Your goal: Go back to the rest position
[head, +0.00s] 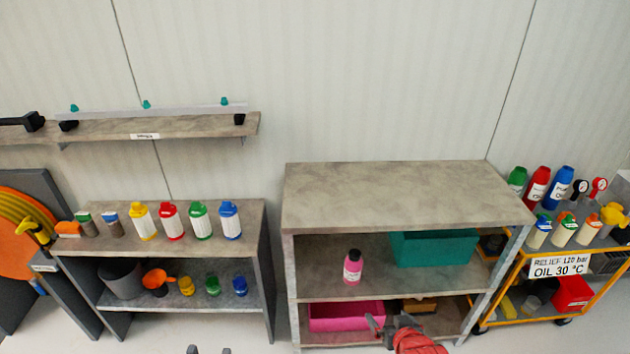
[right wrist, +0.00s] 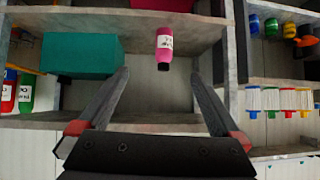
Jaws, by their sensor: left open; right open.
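My left gripper (head: 209,350) shows only as two grey fingertips at the bottom edge of the head view. They stand apart with nothing seen between them. My right gripper (head: 388,326) is low in front of the right shelf unit (head: 400,190). In the right wrist view, my right gripper (right wrist: 157,76) has its fingers wide apart and empty. A pink bottle (head: 352,268) stands upright on that unit's middle shelf, left of a teal box (head: 433,249). In the upside-down right wrist view, the pink bottle (right wrist: 164,45) appears beyond the fingertips, not gripped.
A pink bin (head: 345,317) sits on the lower shelf. A left shelf unit (head: 165,250) holds several colored bottles and small containers. An orange cart (head: 545,290) with bottles stands on the right. A wall shelf (head: 190,127) hangs at upper left. Floor shows between the shelf units.

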